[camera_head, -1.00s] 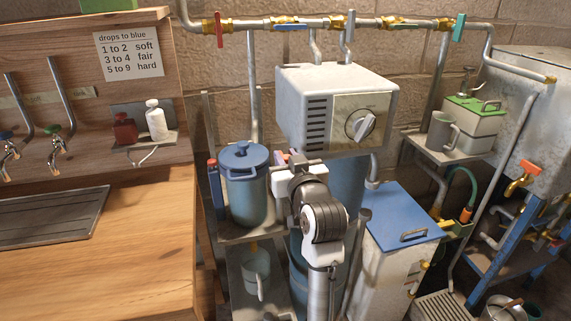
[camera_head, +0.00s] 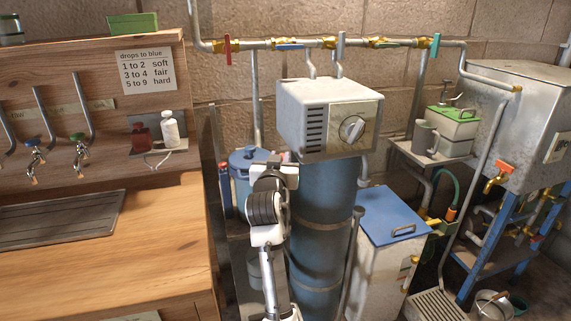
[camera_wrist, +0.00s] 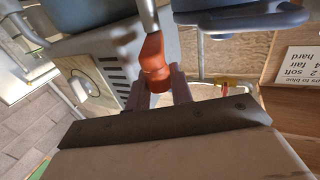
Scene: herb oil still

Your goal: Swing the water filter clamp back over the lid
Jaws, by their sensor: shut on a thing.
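The water filter (camera_head: 240,190) is a blue pot with a blue lid (camera_head: 248,154), left of the white control box; my arm hides its right part. In the wrist view, which is turned over, a blue rounded part that looks like the filter's lid (camera_wrist: 250,18) is at the top right. The clamp's orange-red handle (camera_wrist: 153,58) sits on a grey rod (camera_wrist: 149,15). My gripper (camera_wrist: 158,90) is shut on this handle, with a finger on each side. The handle and fingertips are hidden in the head view, so the clamp's position over the lid is unclear.
The white control box (camera_head: 318,112) stands close to the right of my wrist, above a tall blue cylinder (camera_head: 322,220). Pipes with coloured valves run along the wall. A wooden counter (camera_head: 110,240) is at left, and a blue-topped white box (camera_head: 392,215) at right.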

